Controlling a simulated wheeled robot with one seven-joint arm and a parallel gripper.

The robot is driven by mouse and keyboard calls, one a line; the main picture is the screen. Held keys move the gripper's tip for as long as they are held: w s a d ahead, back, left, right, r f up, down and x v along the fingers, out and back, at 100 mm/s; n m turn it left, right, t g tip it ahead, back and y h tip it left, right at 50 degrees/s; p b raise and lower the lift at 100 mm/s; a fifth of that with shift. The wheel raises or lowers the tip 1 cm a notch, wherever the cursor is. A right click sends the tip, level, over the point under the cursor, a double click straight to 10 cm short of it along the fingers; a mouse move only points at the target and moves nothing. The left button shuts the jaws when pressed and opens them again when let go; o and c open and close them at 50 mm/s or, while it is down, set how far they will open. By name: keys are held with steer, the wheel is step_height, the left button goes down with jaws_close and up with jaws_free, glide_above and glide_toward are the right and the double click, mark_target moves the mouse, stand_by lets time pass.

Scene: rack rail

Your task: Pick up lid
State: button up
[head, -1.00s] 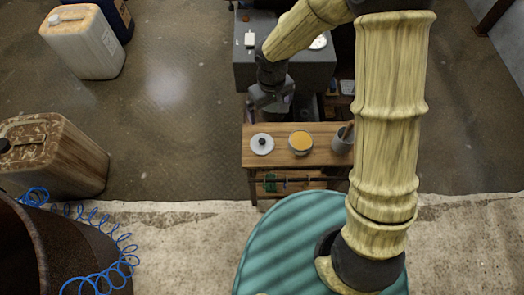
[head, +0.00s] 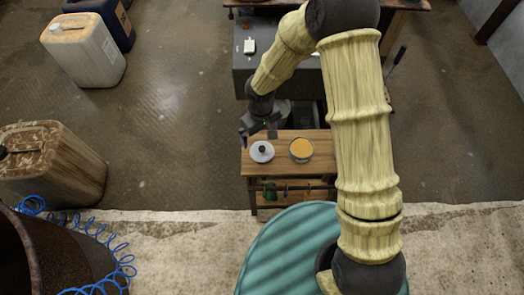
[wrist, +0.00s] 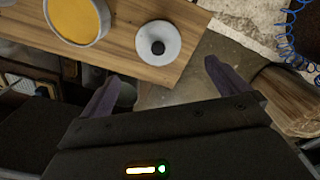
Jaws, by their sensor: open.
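The lid (head: 262,152) is a pale grey disc with a dark round knob, lying flat near the left end of the wooden bench top. In the wrist view the lid (wrist: 158,44) is ahead of my gripper, slightly right of the middle between the fingers. My gripper (head: 258,133) is at the bench's far left edge, just beyond the lid. In the wrist view my gripper (wrist: 160,80) shows two purplish fingers spread wide with nothing between them. It is apart from the lid.
A pot with orange-yellow contents (head: 301,150) stands just right of the lid on the wooden bench (head: 282,169). A dark grey cabinet (head: 242,75) stands behind. My arm hides the bench's right end. Jerrycans (head: 85,50) stand on the floor at left.

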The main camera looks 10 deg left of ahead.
glide_above(262, 148)
step_height(262, 148, down, 5)
steer(key=shift+a, duration=0.15)
steer(key=f, duration=0.5)
steer(key=shift+s+d+f, duration=0.1)
steer(key=shift+d, duration=0.1)
stand_by(0.5)
steer(key=c, duration=1)
